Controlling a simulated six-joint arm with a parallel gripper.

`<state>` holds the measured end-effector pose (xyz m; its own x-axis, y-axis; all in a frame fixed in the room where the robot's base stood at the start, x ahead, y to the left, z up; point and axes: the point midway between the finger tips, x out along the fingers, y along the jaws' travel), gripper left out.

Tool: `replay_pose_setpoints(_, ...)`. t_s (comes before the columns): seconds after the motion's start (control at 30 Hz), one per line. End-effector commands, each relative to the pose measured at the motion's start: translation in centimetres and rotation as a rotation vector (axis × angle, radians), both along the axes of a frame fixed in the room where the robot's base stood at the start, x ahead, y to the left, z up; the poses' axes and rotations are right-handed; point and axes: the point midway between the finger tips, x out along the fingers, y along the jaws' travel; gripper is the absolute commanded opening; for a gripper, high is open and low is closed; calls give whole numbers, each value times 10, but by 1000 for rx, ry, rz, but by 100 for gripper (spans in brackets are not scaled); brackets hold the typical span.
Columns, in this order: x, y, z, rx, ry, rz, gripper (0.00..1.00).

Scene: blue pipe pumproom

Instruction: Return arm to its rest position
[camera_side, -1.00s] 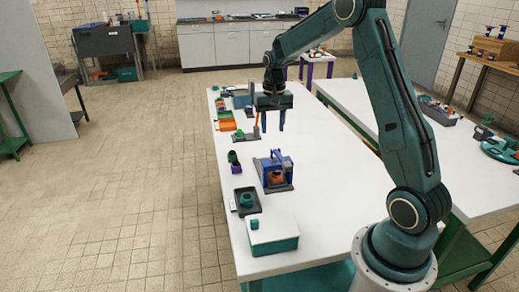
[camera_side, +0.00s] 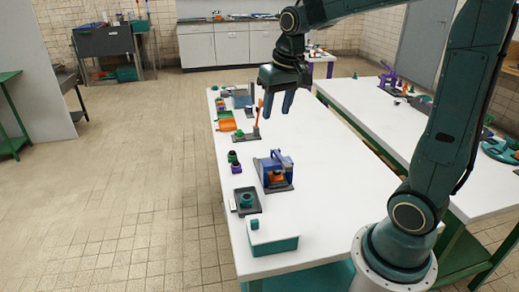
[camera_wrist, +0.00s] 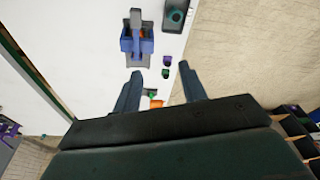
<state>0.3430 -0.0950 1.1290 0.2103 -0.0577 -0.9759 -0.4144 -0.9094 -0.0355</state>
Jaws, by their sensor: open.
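My gripper (camera_side: 278,104) hangs above the white table (camera_side: 330,165), fingers pointing down, open and with nothing between the fingers. In the wrist view its two fingers (camera_wrist: 160,92) stand wide apart, with the table below them. My arm reaches from the base at the table's near right, the upper link steep and the forearm stretched left across the top of the side view. A blue fixture with an orange part (camera_side: 275,170) stands on the table in front of and below the gripper. It also shows in the wrist view (camera_wrist: 137,42).
A dark tray with a teal ring (camera_side: 246,201) and a teal and white box (camera_side: 272,236) are at the near left. Small green and purple parts (camera_side: 234,163), an upright orange-handled piece (camera_side: 257,118) and an orange tray (camera_side: 226,125) line the left edge. The table's middle is clear.

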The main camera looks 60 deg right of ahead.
Motion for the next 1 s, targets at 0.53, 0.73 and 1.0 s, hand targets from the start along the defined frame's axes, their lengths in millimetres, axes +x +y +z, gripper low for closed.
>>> replay_pose_setpoints(0.53, -95, 67, 29, -57, -152, 244, 42)
replay_pose_setpoints(0.73, -129, 82, 26, -75, -205, 328, 42)
replay_pose_setpoints(1.0, -159, 93, 17, -91, -255, 406, 42)
